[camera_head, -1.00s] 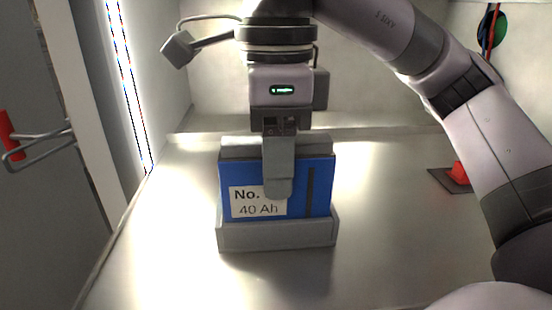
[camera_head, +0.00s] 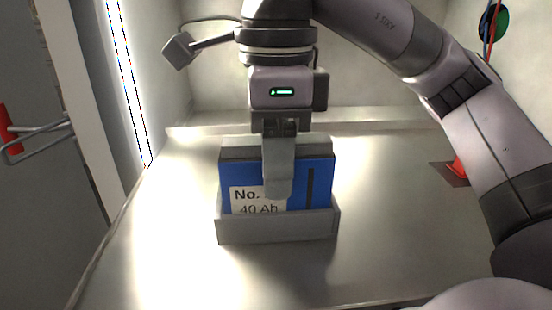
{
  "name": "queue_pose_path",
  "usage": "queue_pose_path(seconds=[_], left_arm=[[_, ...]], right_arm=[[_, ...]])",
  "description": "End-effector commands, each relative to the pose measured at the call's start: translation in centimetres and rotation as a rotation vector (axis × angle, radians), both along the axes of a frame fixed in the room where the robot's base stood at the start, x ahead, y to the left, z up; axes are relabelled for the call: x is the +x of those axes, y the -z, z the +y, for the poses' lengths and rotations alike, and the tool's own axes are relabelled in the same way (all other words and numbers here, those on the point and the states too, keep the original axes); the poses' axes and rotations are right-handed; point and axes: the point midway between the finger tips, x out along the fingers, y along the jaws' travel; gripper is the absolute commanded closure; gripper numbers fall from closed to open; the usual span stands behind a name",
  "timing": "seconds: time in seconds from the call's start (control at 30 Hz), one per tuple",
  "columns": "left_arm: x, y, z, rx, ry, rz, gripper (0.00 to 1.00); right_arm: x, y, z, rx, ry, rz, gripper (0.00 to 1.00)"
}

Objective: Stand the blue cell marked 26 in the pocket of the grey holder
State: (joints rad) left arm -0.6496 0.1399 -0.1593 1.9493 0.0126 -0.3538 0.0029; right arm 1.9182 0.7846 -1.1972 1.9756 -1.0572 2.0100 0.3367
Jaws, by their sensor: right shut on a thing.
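The blue cell (camera_head: 322,190) stands upright in the grey holder (camera_head: 277,228), its lower part hidden behind the holder's front wall. Its white label reads "No." and "40 Ah"; my finger covers the number. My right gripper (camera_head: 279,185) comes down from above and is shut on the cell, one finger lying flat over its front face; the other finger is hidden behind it. I cannot tell whether the cell rests on the pocket floor. My left gripper is not in view.
The holder stands on a shiny metal floor (camera_head: 400,235) inside a light-walled chamber. A red object (camera_head: 457,168) on a dark plate lies at the right. An open door with a wire handle (camera_head: 38,140) is at the left. Floor on both sides of the holder is clear.

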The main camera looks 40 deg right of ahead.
Motion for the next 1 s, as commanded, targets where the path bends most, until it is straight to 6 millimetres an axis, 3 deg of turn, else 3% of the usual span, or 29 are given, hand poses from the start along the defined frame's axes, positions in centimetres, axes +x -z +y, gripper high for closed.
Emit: queue_pose_path(seconds=[0.43,0.47,0.53,0.57,0.83,1.0], left_arm=[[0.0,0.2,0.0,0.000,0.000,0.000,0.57],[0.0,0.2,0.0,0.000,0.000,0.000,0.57],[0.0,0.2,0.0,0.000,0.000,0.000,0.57],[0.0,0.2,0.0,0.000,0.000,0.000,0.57],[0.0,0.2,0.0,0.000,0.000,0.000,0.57],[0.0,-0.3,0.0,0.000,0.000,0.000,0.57]], right_arm=[[0.0,0.5,0.0,0.002,0.001,-0.002,1.00],[0.0,0.5,0.0,0.002,0.001,-0.002,0.62],[0.0,0.5,0.0,0.001,0.001,-0.002,0.40],[0.0,0.5,0.0,0.001,0.001,-0.002,0.36],[0.0,0.6,0.0,0.000,0.000,0.001,0.36],[0.0,-0.7,0.0,-0.001,0.000,-0.002,0.36]])
